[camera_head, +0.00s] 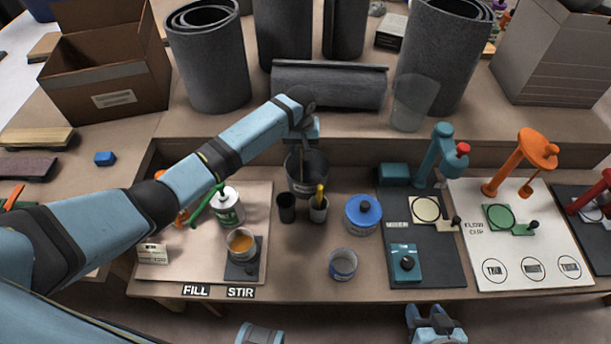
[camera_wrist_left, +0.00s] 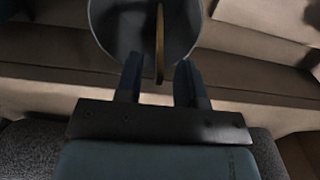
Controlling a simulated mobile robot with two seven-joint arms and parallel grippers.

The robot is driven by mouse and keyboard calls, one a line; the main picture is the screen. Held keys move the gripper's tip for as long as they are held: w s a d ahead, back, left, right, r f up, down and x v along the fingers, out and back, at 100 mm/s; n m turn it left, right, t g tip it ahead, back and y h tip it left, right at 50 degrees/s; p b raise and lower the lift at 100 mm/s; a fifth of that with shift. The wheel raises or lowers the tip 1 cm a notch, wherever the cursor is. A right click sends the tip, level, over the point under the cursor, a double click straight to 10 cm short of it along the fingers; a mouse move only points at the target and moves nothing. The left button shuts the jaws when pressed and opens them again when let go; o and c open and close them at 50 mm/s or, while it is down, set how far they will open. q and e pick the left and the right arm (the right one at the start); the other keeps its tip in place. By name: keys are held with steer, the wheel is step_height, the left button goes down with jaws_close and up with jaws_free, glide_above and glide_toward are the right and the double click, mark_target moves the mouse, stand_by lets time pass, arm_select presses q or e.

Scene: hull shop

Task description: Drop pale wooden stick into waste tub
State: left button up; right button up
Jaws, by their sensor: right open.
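My left gripper (camera_head: 303,138) is over the dark grey waste tub (camera_head: 306,184) at the back of the bench. In the left wrist view the left gripper (camera_wrist_left: 160,80) has its two fingers apart. The pale wooden stick (camera_wrist_left: 160,38) shows edge-on between and beyond them, with a gap on each side, in front of the tub's round mouth (camera_wrist_left: 115,25). Whether the stick rests on the tub's bottom cannot be told. My right gripper (camera_head: 431,318) is open and empty at the bottom edge of the head view, in front of the bench.
Two small dark cups (camera_head: 287,207) stand just in front of the tub, one holding a yellow-handled tool. A blue-lidded can (camera_head: 363,214), a clear cup (camera_head: 343,264) and an amber-filled cup (camera_head: 241,241) stand nearby.

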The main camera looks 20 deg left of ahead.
arm_select(q)
steer(key=shift+r, duration=0.35)
step_height(320, 180, up, 13)
steer(key=p, duration=0.1)
steer(key=shift+p, duration=0.3)
